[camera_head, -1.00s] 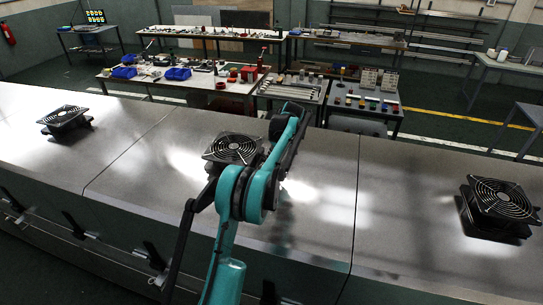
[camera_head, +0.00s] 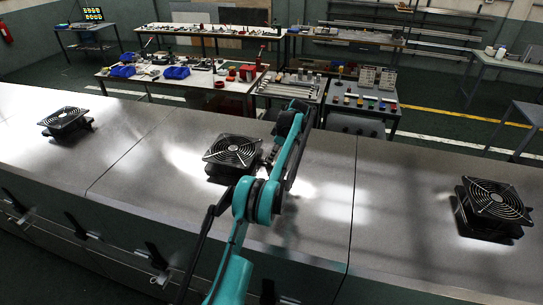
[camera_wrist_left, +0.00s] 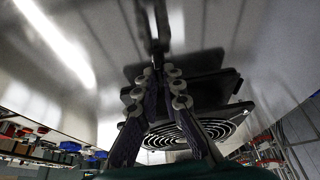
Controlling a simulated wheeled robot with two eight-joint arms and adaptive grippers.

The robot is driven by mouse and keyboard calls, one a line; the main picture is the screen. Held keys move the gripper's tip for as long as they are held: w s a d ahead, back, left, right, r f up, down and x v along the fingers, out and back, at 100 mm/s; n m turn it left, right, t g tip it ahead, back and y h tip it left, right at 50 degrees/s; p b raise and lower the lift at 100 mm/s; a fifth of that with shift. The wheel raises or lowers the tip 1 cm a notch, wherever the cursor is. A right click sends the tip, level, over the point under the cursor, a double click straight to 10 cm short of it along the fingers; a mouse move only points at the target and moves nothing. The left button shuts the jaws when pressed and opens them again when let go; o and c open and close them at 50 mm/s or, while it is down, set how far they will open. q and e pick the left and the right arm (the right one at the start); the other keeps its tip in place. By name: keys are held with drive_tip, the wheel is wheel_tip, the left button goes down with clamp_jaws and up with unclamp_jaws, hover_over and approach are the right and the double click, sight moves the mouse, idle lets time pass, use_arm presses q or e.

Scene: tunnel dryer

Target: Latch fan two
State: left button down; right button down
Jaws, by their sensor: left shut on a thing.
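Three black square fans with round grilles sit on the grey metal top of the dryer. The middle fan (camera_head: 232,152) is beside my left gripper (camera_head: 270,154), which reaches down on its right side. In the left wrist view, the grille (camera_wrist_left: 218,130) shows behind the fingers. My left gripper (camera_wrist_left: 154,60) is shut on a thin dark part (camera_wrist_left: 156,28) that looks like a latch lever. The fingers hide much of it, and I cannot tell whether it is latched. My right gripper is not in view.
The left fan (camera_head: 66,120) and the right fan (camera_head: 492,205) stand well apart on the dryer top (camera_head: 410,190). Dark latches or handles (camera_head: 75,225) line the dryer's front side. Behind, tables with tools and bins (camera_head: 175,72) stand across an aisle.

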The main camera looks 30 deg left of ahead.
use_arm(q)
drive_tip(key=shift+r, duration=0.1)
drive_tip(key=c, duration=1.7)
unclamp_jaws()
drive_tip(key=shift+d+r, duration=0.15)
drive_tip(key=shift+r, duration=0.1)
drive_tip(key=w+d, duration=0.1)
drive_tip(key=d, duration=0.3)
drive_tip(key=w+d, duration=0.1)
drive_tip(key=d, duration=0.3)
drive_tip(key=w+d, duration=0.1)
drive_tip(key=d, duration=0.3)
drive_tip(key=shift+r, duration=0.25)
